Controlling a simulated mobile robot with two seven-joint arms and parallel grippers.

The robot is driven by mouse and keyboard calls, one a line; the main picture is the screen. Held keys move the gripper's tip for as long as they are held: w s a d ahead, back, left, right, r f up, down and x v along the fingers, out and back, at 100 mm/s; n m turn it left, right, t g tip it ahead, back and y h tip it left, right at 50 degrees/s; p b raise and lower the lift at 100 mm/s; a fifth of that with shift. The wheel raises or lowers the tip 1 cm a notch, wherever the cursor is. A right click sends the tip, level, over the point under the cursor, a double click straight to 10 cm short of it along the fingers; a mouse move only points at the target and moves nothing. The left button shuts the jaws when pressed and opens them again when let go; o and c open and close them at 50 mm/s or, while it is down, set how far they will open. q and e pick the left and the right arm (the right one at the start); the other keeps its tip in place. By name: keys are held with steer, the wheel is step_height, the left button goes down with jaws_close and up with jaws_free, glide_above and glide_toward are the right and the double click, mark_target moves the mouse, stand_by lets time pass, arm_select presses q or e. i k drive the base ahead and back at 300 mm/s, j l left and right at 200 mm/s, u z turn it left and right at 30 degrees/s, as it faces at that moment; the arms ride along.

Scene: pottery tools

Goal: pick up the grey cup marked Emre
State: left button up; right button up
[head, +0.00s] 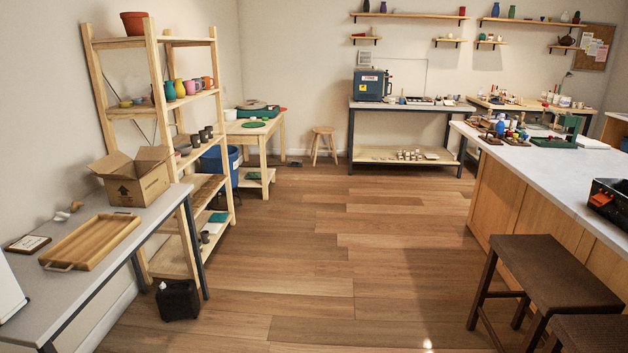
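Small dark grey cups stand in a row on the middle level of the wooden shelf rack (152,90) at the left; one is the front grey cup (195,140), with another grey cup (209,131) behind it. Another small grey cup (204,237) sits on a lower shelf of the rack. All are too small and far away for me to read any name, so I cannot tell which one is marked Emre. Neither of my grippers is in view.
A grey table (100,272) with a cardboard box (137,180) and a wooden tray (92,241) stands at the left. A black canister (178,300) is on the floor. A counter (570,165) and dark stools (555,275) are at the right. The middle floor is clear.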

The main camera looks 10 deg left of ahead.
mark_target(203, 133)
steer(key=i, duration=3.3)
steer(key=i+u, duration=0.3)
steer(key=i+l+u, duration=0.3)
steer(key=i, duration=0.2)
steer(key=i+l+u, duration=0.6)
steer(key=u, duration=0.15)
steer(key=i+l+u, duration=0.75)
steer(key=l, duration=0.15)
steer(key=l+u, duration=0.2)
steer(key=l, duration=0.2)
steer(key=l+u, duration=0.25)
steer(key=l, duration=0.15)
steer(key=i, duration=0.05)
